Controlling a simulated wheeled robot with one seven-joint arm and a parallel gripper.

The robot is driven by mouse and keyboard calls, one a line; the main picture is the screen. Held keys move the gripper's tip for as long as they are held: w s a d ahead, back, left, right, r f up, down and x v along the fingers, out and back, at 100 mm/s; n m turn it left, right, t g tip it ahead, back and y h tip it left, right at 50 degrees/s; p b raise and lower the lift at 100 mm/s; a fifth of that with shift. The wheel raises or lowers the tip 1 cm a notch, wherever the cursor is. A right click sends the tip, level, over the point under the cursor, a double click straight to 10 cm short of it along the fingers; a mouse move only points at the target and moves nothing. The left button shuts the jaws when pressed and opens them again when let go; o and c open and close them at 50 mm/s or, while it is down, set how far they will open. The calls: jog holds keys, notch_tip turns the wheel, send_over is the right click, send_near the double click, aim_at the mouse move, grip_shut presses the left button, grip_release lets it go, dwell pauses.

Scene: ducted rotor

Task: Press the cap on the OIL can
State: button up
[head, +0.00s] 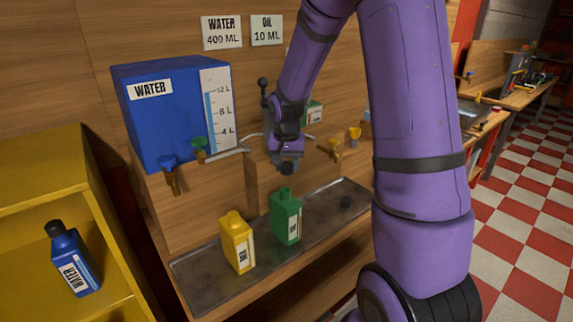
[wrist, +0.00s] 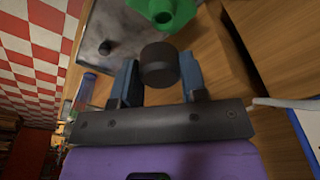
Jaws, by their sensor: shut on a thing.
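My gripper (head: 287,158) is shut on a black cap (head: 287,168), above the tray. In the wrist view the cap (wrist: 159,64) sits between the two blue fingers of the gripper (wrist: 159,76). A green can (head: 285,216) stands upright on the tray just below the cap, with a gap between them. Its open neck shows in the wrist view on the green can (wrist: 166,12). A yellow can (head: 238,243) stands upright to its left, also with no black cap. The labels are too small to read surely, so I cannot tell which is the OIL can.
The metal tray (head: 205,285) also holds a loose black cap (head: 346,202) at right. A blue WATER tank (head: 160,120) with taps stands at back left. Brass taps (head: 334,146) stand behind the tray.

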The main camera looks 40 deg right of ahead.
aim_at(285, 190)
jog(key=shift+w+f, duration=0.15)
jog(key=shift+w, duration=0.25)
jog(key=shift+f, duration=3.05)
jog(key=shift+f, duration=0.15)
jog(key=o, duration=1.4)
jog(key=shift+o, duration=0.2)
jog(key=shift+r, duration=3.5)
grip_shut()
